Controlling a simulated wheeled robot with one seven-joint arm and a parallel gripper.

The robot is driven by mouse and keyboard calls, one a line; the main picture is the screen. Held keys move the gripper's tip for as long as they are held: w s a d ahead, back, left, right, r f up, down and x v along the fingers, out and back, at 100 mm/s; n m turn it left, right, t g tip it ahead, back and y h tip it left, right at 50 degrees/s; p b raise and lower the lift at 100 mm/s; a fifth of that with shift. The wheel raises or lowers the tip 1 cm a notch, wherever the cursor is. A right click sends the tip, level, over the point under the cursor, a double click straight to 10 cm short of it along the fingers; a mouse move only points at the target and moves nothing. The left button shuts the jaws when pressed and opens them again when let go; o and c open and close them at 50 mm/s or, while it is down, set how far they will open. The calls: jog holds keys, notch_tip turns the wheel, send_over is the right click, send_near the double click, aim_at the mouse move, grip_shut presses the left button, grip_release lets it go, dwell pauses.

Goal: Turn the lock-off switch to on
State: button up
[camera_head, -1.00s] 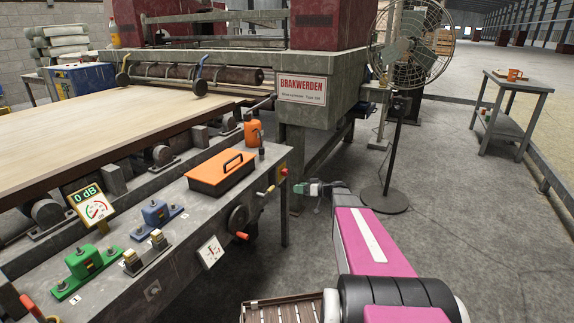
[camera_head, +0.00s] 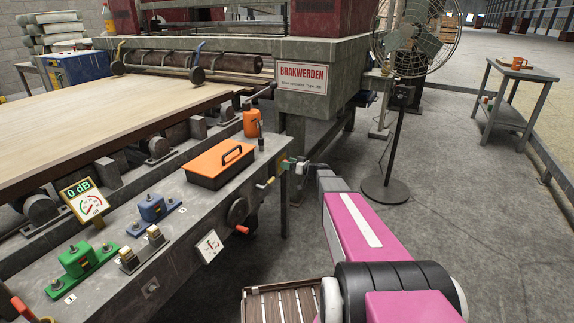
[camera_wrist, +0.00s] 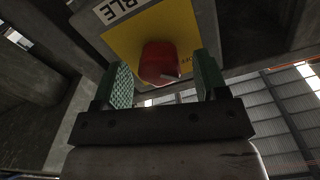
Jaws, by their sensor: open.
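The lock-off switch is a red knob (camera_wrist: 160,60) on a yellow plate (camera_wrist: 126,44), seen close in the wrist view. A pale mark shows low on the knob, and lettering to its right is partly hidden. My gripper (camera_wrist: 164,78) is open, with one green ribbed finger on each side of the knob. I cannot tell whether either finger touches it. In the head view my gripper (camera_head: 287,166) is at the right end of the grey control bench (camera_head: 190,236), where it hides the switch.
A fan stand (camera_head: 386,189) is on the floor to the right, with open floor in front.

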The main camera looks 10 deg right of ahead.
jog(key=shift+w+a, duration=0.25)
jog(key=shift+a, duration=0.1)
jog(key=c, duration=0.9)
jog(key=shift+c, duration=0.2)
